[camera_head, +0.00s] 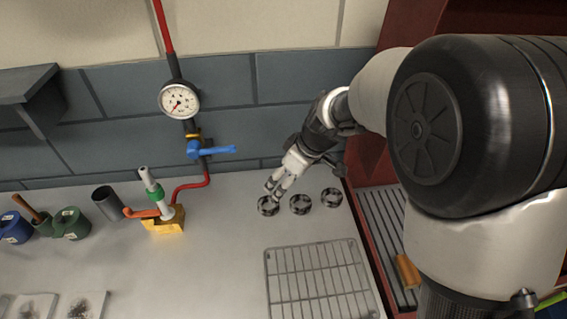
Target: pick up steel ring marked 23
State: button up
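Three dark steel rings lie in a row on the grey bench: a left ring (268,209), a middle ring (300,204) and a right ring (331,197). Any numbers on them are too small to read, so I cannot tell which is marked 23. My gripper (273,190) points down and left, with its fingertips just above or at the far edge of the left ring. Its fingers look apart, with a gap between them and nothing visibly held. Whether a fingertip touches the ring is unclear.
A wire rack (318,285) lies in front of the rings. A yellow-based torch (163,222) and a dark cup (107,202) stand left. A gauge (179,100) and blue valve handle (212,149) are on the wall behind. A red cabinet edge (368,235) bounds the right.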

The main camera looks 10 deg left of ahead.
jog(key=b, duration=0.3)
send_near(266, 206)
jog(key=shift+s+f, duration=0.15)
jog(key=shift+s, duration=0.05)
jog(key=shift+b+x, duration=0.8)
jog(key=shift+x, duration=2.2)
jog(key=shift+w, duration=0.1)
jog(key=c, duration=1.5)
